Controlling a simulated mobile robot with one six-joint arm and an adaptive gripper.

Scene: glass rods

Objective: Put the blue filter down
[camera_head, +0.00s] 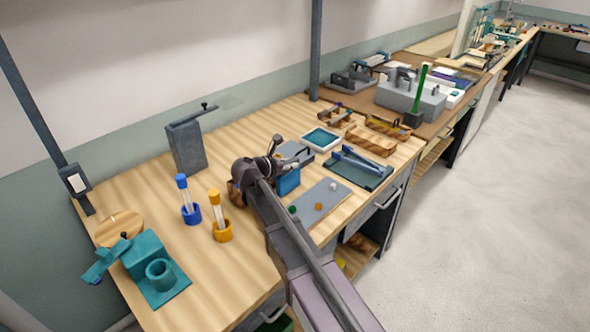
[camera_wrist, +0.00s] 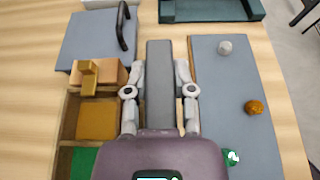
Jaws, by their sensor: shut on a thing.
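The blue filter (camera_head: 288,182) is a small upright blue plate beside my gripper (camera_head: 274,166) in the head view, left of a grey mat. My gripper is shut on it. In the wrist view my gripper (camera_wrist: 160,92) has its two fingers on either side of a narrow grey-blue bar, which seems to be the filter seen edge-on from above. The filter's lower edge is close to the table, but I cannot tell whether it touches. My arm hides part of the area around it.
A wooden rack (camera_wrist: 68,112) with orange, amber and green pieces stands left of my gripper. The grey mat (camera_wrist: 215,85) at right carries white, orange and green knobs. A grey handled plate (camera_wrist: 90,45) lies beyond. Blue (camera_head: 190,213) and yellow (camera_head: 222,231) tube holders stand left.

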